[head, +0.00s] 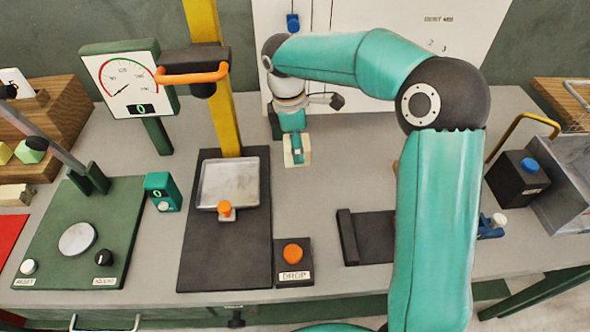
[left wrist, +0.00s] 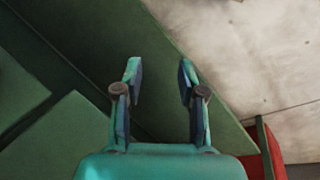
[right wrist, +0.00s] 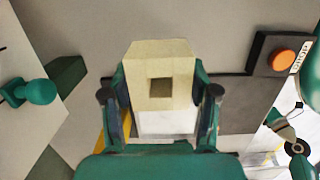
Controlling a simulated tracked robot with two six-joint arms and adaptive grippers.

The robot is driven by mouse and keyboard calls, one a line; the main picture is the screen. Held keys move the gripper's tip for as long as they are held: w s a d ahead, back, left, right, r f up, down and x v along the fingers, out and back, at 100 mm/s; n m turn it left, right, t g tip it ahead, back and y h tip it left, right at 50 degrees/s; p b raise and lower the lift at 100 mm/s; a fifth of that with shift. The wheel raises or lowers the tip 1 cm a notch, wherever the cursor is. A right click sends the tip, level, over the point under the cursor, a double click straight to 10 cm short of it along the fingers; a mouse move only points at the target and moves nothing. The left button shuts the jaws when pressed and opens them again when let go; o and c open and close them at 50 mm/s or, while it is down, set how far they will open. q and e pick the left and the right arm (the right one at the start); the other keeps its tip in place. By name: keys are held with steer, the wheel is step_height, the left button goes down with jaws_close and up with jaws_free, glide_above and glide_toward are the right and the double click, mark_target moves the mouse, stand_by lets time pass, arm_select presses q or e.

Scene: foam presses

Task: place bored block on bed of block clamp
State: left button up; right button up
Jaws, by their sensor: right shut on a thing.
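The bored block (head: 303,157) is a cream block held by my right gripper (head: 296,147), raised near the back middle of the bench. In the right wrist view the block (right wrist: 160,58) sits between both fingers, with a dark square hole facing the camera. What seems to be the block clamp is a black bed (head: 372,240) with an upright jaw (head: 347,238) at its left and a blue part (head: 490,228) at its right. My right arm hides its middle. My left gripper (left wrist: 160,85) is open and empty in the left wrist view; the head view does not show it.
Left of the clamp stand an orange DROP button (head: 293,253) and a press with a yellow column (head: 226,120) and pale plate (head: 229,184). A green dial gauge (head: 128,82) and a green press base (head: 80,230) are further left. Bare bench lies behind the clamp.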

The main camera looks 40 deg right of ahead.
step_height(320, 180, down, 10)
steer(key=shift+s+r, duration=0.1)
steer(key=shift+r, duration=0.15)
steer(key=shift+f, duration=0.2)
steer(key=o, duration=1)
steer(key=shift+r, duration=0.1)
steer(key=shift+o, duration=0.2)
steer(key=shift+r, duration=0.1)
